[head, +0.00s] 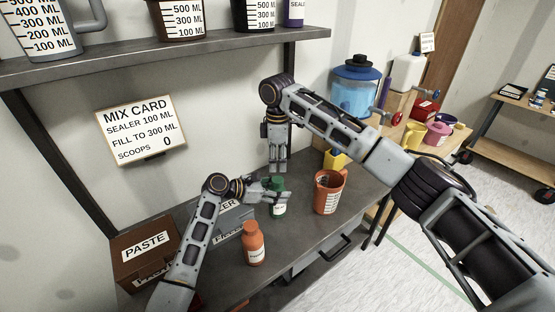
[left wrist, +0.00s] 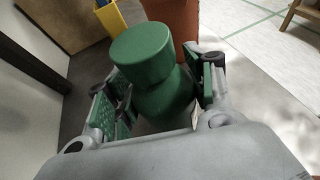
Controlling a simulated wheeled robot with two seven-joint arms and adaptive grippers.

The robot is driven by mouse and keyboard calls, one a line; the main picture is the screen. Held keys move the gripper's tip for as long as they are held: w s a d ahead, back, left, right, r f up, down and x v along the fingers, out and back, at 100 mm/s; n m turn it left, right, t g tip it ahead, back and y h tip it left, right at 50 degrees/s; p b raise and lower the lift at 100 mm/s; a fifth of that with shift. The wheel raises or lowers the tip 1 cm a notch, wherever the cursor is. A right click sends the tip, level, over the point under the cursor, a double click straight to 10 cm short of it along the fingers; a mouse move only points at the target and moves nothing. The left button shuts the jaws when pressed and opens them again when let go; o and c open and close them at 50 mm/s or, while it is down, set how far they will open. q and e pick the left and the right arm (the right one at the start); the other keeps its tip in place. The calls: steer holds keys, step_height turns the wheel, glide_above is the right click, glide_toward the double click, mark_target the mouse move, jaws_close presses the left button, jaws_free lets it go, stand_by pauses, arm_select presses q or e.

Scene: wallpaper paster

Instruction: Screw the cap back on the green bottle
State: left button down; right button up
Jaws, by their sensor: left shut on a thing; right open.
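The green bottle (head: 278,208) stands upright on the grey workbench. My left gripper (head: 272,192) is shut on it from the left; in the left wrist view the fingers sit on both sides of the bottle (left wrist: 168,98). A green cap (left wrist: 142,53) sits on top of the bottle in the left wrist view; whether it is screwed tight I cannot tell. My right gripper (head: 278,168) points down directly above the bottle, open, its fingertips close to the cap. Whether they touch the cap I cannot tell.
An orange bottle (head: 253,244) stands in front, and an orange measuring cup (head: 329,193) stands to the right. A brown paste box (head: 147,248) and a grey box (head: 232,218) are at left. A shelf (head: 150,62) with measuring jugs hangs above. A yellow item (head: 335,158) is behind the cup.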

mark_target(277, 179)
steer(key=shift+m, duration=1)
steer(key=shift+f, duration=0.2)
steer(key=shift+f, duration=3.85)
steer(key=shift+c, duration=0.4)
steer(key=c, duration=0.8)
